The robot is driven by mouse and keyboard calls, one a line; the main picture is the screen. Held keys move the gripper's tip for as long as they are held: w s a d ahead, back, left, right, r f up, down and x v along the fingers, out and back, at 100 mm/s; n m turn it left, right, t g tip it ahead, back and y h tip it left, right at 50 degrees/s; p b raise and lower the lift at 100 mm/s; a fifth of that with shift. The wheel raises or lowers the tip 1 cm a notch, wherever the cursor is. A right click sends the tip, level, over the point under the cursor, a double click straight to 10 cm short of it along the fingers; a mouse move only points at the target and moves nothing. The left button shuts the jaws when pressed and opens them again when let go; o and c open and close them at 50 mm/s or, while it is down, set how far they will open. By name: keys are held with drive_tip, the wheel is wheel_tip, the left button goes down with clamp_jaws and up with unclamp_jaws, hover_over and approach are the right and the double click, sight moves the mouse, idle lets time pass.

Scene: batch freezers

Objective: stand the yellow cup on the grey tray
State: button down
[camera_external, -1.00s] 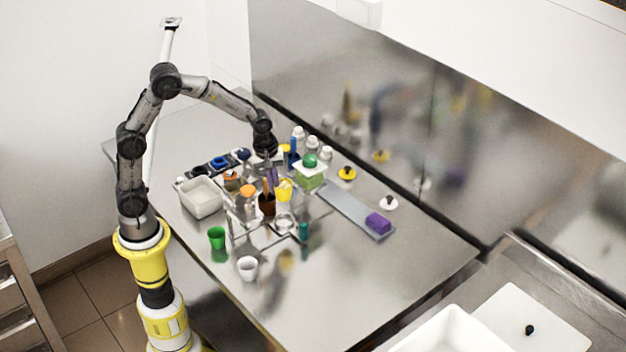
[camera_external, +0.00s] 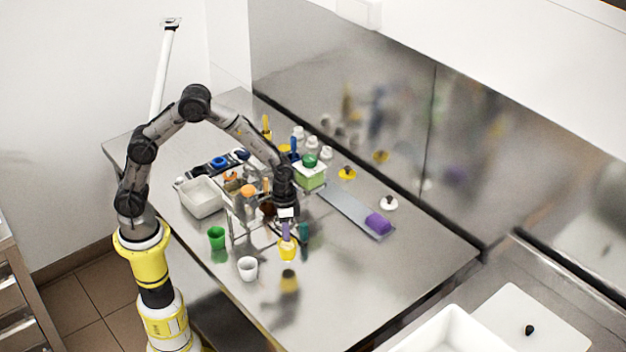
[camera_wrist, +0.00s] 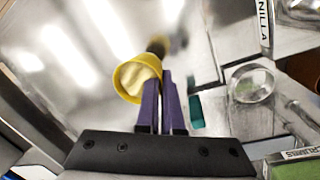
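The yellow cup (camera_external: 287,253) hangs from my gripper (camera_external: 287,228), which has purple fingers. In the wrist view the cup (camera_wrist: 128,82) is at the fingertips of my gripper (camera_wrist: 164,82), which are close together at its rim; its pale inside shows. The cup looks roughly upright and a little above the steel table, its dark reflection below it. The cup is apart from the tray.
A white cup (camera_external: 248,268) and green cup (camera_external: 217,238) stand left of the yellow cup. A teal object (camera_external: 304,232) is close to its right. The front right table is clear.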

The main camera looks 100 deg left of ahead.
drive_tip(key=w, duration=0.2)
drive_tip(key=w+a, duration=0.1)
drive_tip(key=w, duration=0.1)
drive_tip(key=shift+w+a+r, duration=0.15)
drive_tip(key=w+a+r+n+t+y, duration=0.1)
drive_tip(key=w+a+r+n, duration=0.2)
drive_tip(key=w+a+n, duration=0.5)
drive_tip(key=w+a+r+n, duration=0.3)
drive_tip(key=w+a, duration=0.2)
drive_tip(key=a, duration=0.8)
wheel_tip(320, 180, down, 9)
drive_tip(key=shift+d, duration=0.1)
drive_tip(key=shift+s+f, duration=0.1)
drive_tip(key=c, duration=1.4)
unclamp_jaws()
drive_tip(key=o, duration=0.3)
drive_tip(key=shift+o, duration=0.2)
